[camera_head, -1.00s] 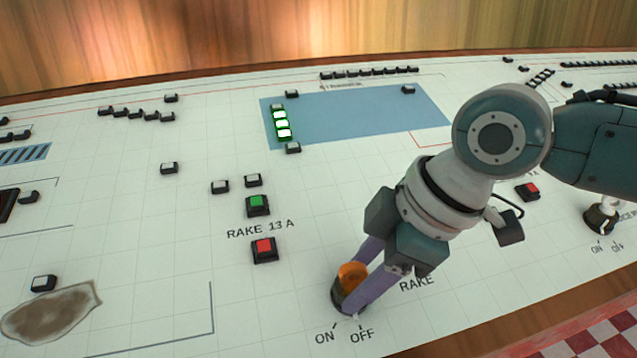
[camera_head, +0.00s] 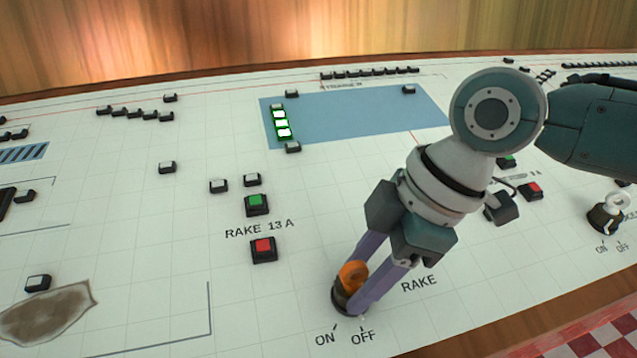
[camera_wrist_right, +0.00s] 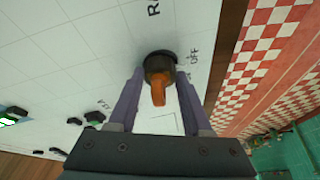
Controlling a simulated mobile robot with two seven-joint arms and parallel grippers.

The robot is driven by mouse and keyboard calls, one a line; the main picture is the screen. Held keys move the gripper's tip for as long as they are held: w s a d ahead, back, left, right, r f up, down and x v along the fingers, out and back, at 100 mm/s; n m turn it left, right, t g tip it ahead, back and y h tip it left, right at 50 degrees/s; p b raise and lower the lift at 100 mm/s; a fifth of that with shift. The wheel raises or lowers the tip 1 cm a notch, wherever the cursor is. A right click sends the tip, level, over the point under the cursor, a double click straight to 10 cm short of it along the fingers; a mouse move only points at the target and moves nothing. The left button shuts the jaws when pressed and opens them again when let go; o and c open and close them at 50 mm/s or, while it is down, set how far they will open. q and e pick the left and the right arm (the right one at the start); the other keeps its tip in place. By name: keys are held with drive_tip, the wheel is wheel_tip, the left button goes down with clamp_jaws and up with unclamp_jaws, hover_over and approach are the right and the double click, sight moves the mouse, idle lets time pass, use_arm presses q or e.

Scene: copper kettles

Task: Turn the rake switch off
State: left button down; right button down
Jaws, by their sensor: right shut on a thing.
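The rake switch (camera_head: 354,273) has an orange handle on a round black base. It stands on the white panel between the RAKE label and the ON and OFF marks, low in the head view. My right gripper (camera_head: 352,290) reaches down over it, its two purple fingers on either side, shut on the switch. The right wrist view shows the orange handle (camera_wrist_right: 158,92) between the fingers, with the OFF mark close by. The fingers partly hide the base and its pointer, so I cannot tell which mark the switch points at. My left gripper is not in view.
A green button (camera_head: 257,203) and a red button (camera_head: 264,249) sit left of the switch by RAKE 13 A. Another ON/OFF switch (camera_head: 606,217) with a pale handle stands at the far right. A brown stain (camera_head: 45,312) marks the lower left. A red-checked surface shows beyond the wooden edge.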

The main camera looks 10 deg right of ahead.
drive_tip(key=shift+c, duration=1.7)
unclamp_jaws()
drive_tip(key=p+v, duration=0.1)
drive_tip(key=v, duration=0.9)
drive_tip(key=shift+p, duration=0.35)
